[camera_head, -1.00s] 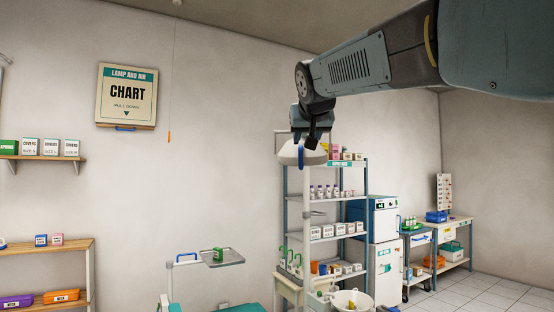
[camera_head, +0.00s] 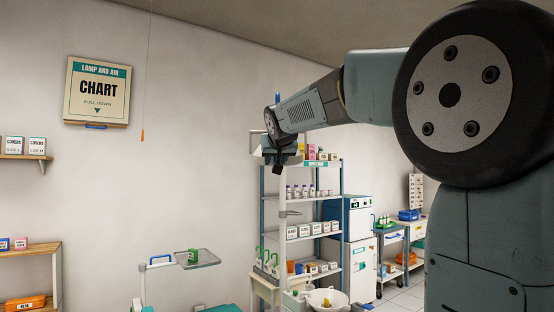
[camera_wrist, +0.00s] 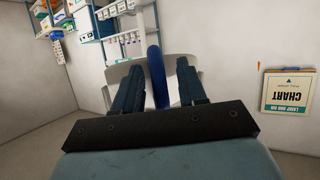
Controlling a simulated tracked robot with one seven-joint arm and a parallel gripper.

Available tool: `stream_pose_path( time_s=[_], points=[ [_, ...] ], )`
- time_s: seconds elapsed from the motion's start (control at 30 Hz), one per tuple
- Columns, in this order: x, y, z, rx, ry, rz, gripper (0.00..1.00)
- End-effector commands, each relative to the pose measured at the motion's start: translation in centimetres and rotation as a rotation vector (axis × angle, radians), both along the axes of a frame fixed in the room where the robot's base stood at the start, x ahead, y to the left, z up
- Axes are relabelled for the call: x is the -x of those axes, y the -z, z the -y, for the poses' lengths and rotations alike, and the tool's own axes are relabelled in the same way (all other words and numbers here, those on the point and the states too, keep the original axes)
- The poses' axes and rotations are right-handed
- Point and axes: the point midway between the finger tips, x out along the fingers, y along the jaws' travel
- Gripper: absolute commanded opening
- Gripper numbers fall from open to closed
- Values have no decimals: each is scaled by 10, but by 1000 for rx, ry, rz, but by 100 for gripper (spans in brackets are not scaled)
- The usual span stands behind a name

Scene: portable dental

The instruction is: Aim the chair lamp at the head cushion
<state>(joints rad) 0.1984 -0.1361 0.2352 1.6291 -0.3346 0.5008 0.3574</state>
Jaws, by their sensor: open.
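In the wrist view, my gripper (camera_wrist: 156,72) is open, with one finger on each side of the lamp's blue handle (camera_wrist: 155,78). The handle stands between the fingers, with a visible gap on both sides. The pale grey lamp head (camera_wrist: 118,74) is behind it. In the head view, my gripper (camera_head: 277,166) is in front of the shelf rack, and my wrist hides most of the lamp. A teal chair part (camera_head: 218,308) shows at the bottom edge; I cannot tell whether it is the head cushion.
A small tray (camera_head: 197,260) with a green box stands left of the rack (camera_head: 338,190). A white basin (camera_head: 328,299) is low in front. A chart (camera_head: 97,92) hangs on the left wall, beside a pull cord (camera_head: 143,130). A white cabinet (camera_head: 357,260) stands right of the rack.

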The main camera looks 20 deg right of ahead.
Motion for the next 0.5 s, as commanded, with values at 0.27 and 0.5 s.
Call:
stream_pose_path(
  time_s=[0.27,0.5],
  points=[
    [0,0,0,0,0,0,35],
    [0,0,0,0,0,0,12]
  ],
)
